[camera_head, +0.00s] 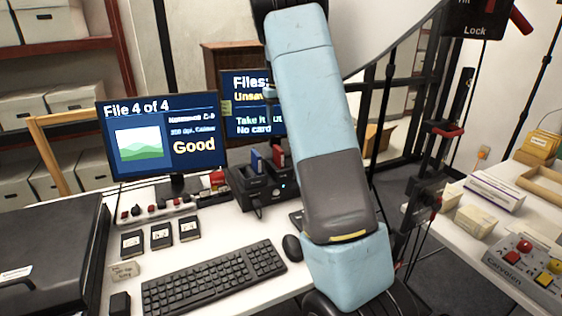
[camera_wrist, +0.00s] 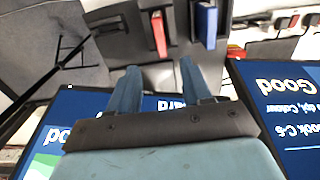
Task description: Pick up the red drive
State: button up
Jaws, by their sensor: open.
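The red drive (camera_head: 278,156) stands upright in a black dock (camera_head: 250,188) on the white desk, beside a blue drive (camera_head: 256,161). In the wrist view, the red drive (camera_wrist: 158,35) lies just beyond my gripper (camera_wrist: 158,64), roughly in line with the gap between its two blue fingers. The fingers are apart with nothing between them. The blue drive (camera_wrist: 206,22) is to the right of the red one there. In the head view my arm hides most of the gripper, so its height above the dock is hard to tell.
Two monitors (camera_head: 165,135) stand behind the dock. A keyboard (camera_head: 214,279), a mouse (camera_head: 292,248) and several small black cards (camera_head: 161,236) lie on the desk in front. Another red object (camera_head: 217,179) sits left of the dock. A black case (camera_head: 50,255) fills the left.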

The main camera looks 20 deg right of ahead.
aim_at(278, 148)
notch_tip(278, 148, down, 13)
jog(key=shift+f, duration=0.15)
dwell(0.6)
jog(key=shift+c, duration=0.4)
grip_shut()
